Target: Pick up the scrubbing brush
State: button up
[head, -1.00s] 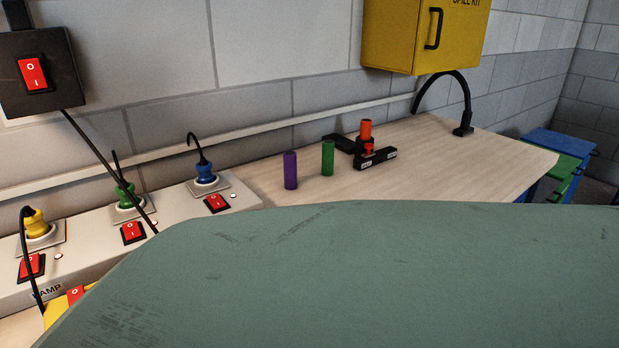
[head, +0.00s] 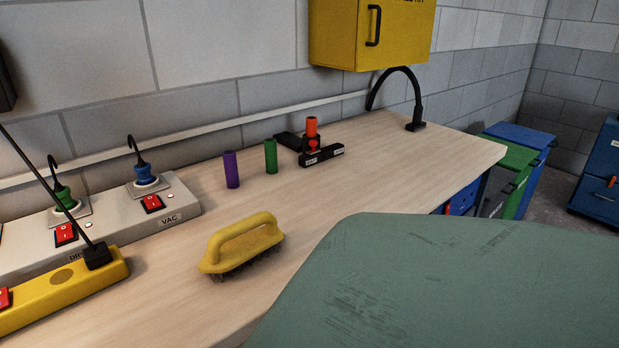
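The scrubbing brush (head: 241,243) is yellow with a looped handle on top and dark bristles below. It stands bristles down on the wooden worktop (head: 330,193), left of centre in the head view, and is fully visible. A large scuffed grey-green surface (head: 450,285) fills the lower right and covers the worktop's front part there; I cannot tell what it is. My gripper is not in view.
A socket panel (head: 185,205) and yellow power strip (head: 70,287) lie left. A yellow cabinet (head: 375,35) hangs above.

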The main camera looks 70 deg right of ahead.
aim_at(226, 250)
jog(key=z, duration=1.4)
jog(key=k+j+z, duration=0.35)
jog(key=j, duration=0.35)
jog(key=k+j+z, duration=0.35)
jog(key=k+j, duration=0.25)
jog(key=i, duration=0.6)
